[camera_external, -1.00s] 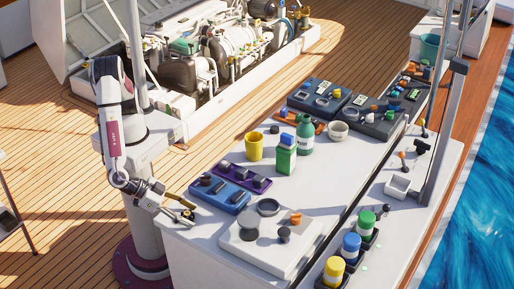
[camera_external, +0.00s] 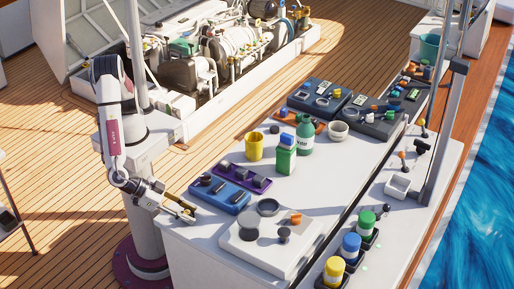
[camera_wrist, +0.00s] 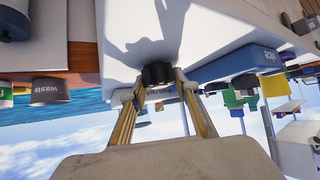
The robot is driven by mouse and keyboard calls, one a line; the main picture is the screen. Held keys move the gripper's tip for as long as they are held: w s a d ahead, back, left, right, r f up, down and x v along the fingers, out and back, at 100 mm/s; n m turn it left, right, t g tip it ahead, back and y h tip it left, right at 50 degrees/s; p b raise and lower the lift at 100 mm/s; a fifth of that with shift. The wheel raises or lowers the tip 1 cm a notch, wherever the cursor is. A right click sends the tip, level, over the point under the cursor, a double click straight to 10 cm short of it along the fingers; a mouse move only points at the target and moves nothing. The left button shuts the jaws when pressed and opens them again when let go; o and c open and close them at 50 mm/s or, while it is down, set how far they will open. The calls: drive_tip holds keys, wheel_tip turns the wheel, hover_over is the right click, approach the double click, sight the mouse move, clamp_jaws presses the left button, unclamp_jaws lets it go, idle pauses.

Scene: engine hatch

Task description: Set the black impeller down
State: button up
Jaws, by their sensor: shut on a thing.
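My gripper (camera_external: 188,211) is at the near left end of the white bench (camera_external: 190,238), just in front of the blue tray (camera_external: 232,207). In the wrist view, my gripper (camera_wrist: 158,82) has its yellowish fingers shut on the black impeller (camera_wrist: 157,72), a small dark ribbed piece at the fingertips. The impeller is close to the white bench surface; I cannot tell whether it touches. In the external view the impeller is too small to make out clearly.
A white board (camera_external: 262,258) with round dark parts lies right of my gripper. A grey bin marked waste (camera_wrist: 50,92) shows in the wrist view.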

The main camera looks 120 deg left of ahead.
sight(187, 212)
drive_tip(key=shift+r, duration=4.8)
drive_tip(key=w+a+n+g+y, duration=0.1)
drive_tip(key=w+a, duration=0.3)
drive_tip(key=a, duration=0.4)
drive_tip(key=w+a+f+n, duration=0.1)
drive_tip(key=w+a+n, duration=0.1)
drive_tip(key=w+a, duration=0.5)
drive_tip(key=w+a+n+g+y, duration=0.1)
drive_tip(key=w+a, duration=0.1)
drive_tip(key=a, duration=0.8)
drive_tip(key=w+a+r+m+t+h, duration=0.1)
drive_tip(key=w+a+m, duration=0.1)
drive_tip(key=w, duration=0.5)
drive_tip(key=shift+a+r+m, duration=0.15)
drive_tip(key=shift+a+m, duration=0.05)
drive_tip(key=shift+m, duration=0.3)
drive_tip(key=shift+f, duration=3.15)
